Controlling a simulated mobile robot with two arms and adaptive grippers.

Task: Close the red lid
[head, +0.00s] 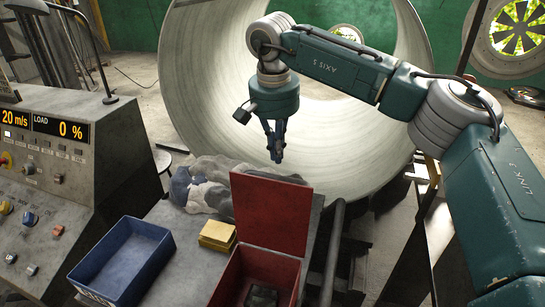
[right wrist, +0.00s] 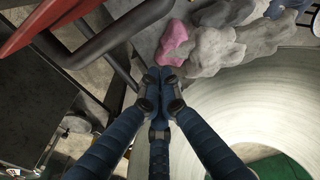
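The red lid (head: 272,212) stands raised, roughly upright, at the back of the red box (head: 226,285). The box is open towards me and something dark lies inside it; its lower part is cut off by the picture edge. My right gripper (head: 277,150) hangs pointing down, above and behind the lid, apart from it. In the right wrist view its blue fingers (right wrist: 158,74) come together at the tips with nothing between them. A red edge, probably the lid's (right wrist: 42,22), shows at that view's top left. My left gripper is not in view.
A blue bin (head: 166,246) and yellow blocks (head: 217,235) sit left of the red box. Crumpled grey rags (head: 207,187) lie behind, close below my right gripper. A control console (head: 75,125) is at left. A dark rail (head: 334,250) runs right of the box.

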